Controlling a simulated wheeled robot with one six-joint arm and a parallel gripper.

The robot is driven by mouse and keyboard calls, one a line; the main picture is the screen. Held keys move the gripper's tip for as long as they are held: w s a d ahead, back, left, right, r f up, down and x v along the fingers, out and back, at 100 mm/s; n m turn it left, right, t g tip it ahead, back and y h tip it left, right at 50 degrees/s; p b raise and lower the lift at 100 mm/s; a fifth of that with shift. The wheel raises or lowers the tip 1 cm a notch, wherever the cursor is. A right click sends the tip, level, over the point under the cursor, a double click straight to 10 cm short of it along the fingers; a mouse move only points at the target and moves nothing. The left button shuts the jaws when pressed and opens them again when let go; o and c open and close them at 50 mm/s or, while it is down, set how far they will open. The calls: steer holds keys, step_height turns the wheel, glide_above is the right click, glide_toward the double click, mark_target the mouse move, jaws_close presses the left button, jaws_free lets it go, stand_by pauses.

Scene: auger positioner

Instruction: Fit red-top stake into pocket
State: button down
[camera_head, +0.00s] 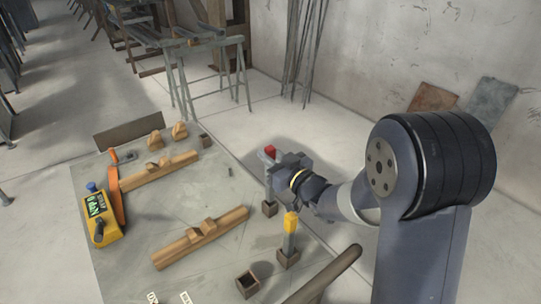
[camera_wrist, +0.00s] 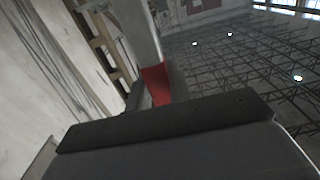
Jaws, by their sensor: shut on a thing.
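The red-top stake (camera_head: 270,150) stands roughly upright in my gripper (camera_head: 275,163), which is shut on it just below the red top. Its grey shaft runs down to a small brown pocket block (camera_head: 269,209) at the table's right side. The lower end meets the pocket's opening in the picture; I cannot tell if it is inside or just above. In the wrist view a red patch of the stake (camera_wrist: 155,84) shows behind a dark gripper part, with a pale shaft above it; the pocket is not visible there.
A yellow-top stake (camera_head: 290,224) stands in a nearer pocket (camera_head: 288,259), close to my wrist. An open, empty pocket (camera_head: 247,284) is at the front. Wooden rails (camera_head: 202,238), a yellow device (camera_head: 101,222) and another small block (camera_head: 205,140) are on the table (camera_head: 130,270).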

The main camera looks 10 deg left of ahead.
mark_target(270, 148)
step_height(270, 148, down, 6)
steer(key=b, duration=0.6)
steer(key=shift+b, duration=0.4)
stand_by(2.0)
steer(key=c, duration=1.2)
jaws_free()
step_height(270, 148, up, 10)
steer(key=shift+p, duration=1)
steer(key=shift+f, duration=0.15)
step_height(270, 148, down, 9)
steer(key=shift+b, duration=0.45)
